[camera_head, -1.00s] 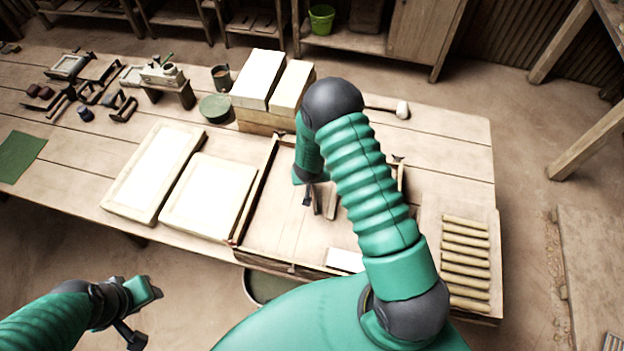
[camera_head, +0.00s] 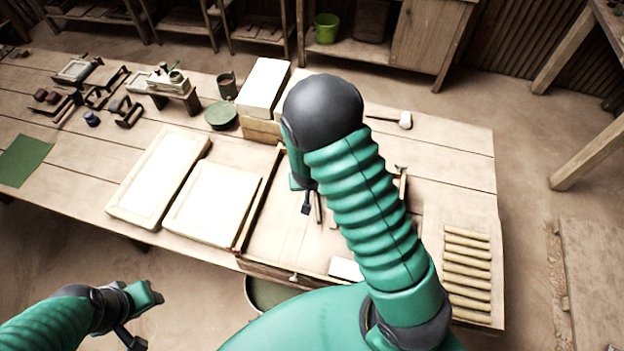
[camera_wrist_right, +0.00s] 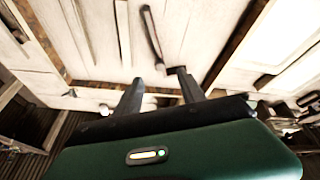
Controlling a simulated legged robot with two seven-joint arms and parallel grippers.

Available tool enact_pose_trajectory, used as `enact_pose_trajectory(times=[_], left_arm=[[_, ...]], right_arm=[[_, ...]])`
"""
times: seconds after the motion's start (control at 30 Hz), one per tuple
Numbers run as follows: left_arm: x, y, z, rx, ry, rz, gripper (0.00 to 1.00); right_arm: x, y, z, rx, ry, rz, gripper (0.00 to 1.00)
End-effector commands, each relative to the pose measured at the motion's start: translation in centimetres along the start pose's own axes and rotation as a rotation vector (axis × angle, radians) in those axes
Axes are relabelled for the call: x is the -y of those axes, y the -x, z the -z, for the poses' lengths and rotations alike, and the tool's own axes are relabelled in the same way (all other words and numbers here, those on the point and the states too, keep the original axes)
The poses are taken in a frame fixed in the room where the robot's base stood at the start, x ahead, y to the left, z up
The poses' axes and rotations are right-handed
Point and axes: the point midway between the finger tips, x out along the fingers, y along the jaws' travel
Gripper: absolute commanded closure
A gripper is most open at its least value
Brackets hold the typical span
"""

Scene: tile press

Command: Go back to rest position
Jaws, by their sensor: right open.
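My right arm reaches in from the lower right of the head view, over the shallow wooden frame on the table. Its gripper (camera_head: 309,198) is mostly hidden behind the arm, with one dark finger showing. In the right wrist view the two fingers of the right gripper (camera_wrist_right: 159,88) stand apart with nothing between them. The wooden frame (camera_head: 262,205) lies below it. My left gripper (camera_head: 143,318) is at the lower left, off the table's front edge and away from all objects; I cannot tell how its fingers stand.
Two pale trays (camera_head: 113,205) lie left of the frame. Stacked pale blocks (camera_head: 262,85) stand behind it. A rack of rollers (camera_head: 466,268) is at the right. A mallet (camera_head: 404,120) lies at the back. A white piece (camera_head: 345,268) lies near the front of the frame.

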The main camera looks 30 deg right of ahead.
Motion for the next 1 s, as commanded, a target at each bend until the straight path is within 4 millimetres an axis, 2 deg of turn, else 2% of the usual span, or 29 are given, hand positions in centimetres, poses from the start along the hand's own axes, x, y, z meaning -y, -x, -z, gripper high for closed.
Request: enact_pose_trajectory(times=[0.03, 0.2, 0.47, 0.57, 0.73, 0.8, 0.9, 1.0], left_arm=[[0.0, 1.1, 0.3, 0.0, 0.0, 0.0, 0.61], [0.0, 2.2, 0.5, 0.0, 0.0, 0.0, 0.61], [0.0, 1.9, 0.5, 0.0, 0.0, 0.0, 0.61], [0.0, 0.2, 0.1, 0.0, 0.0, 0.0, 0.61], [0.0, -4.9, -1.2, 0.0, 0.0, 0.0, 0.61], [0.0, -6.7, -1.6, 0.001, 0.0, 0.0, 0.61], [0.0, -8.6, -2.0, 0.001, 0.0, 0.0, 0.61], [0.0, -9.4, -2.2, 0.0, 0.0, 0.0, 0.61]], right_arm=[[0.1, 1.9, 0.3, -0.002, 0.004, 0.001, 0.53], [0.0, 4.6, 0.2, 0.001, 0.003, -0.001, 0.53], [0.2, 4.9, -0.1, 0.004, 0.001, 0.006, 0.53], [1.6, 4.8, -1.2, 0.023, 0.025, 0.066, 0.53], [4.8, 6.5, -6.0, 0.09, 0.162, 0.24, 0.53], [4.9, 7.5, -8.2, 0.113, 0.241, 0.274, 0.53], [4.0, 8.4, -10.6, 0.13, 0.343, 0.275, 0.53], [2.9, 9.0, -11.8, 0.133, 0.41, 0.251, 0.53]])
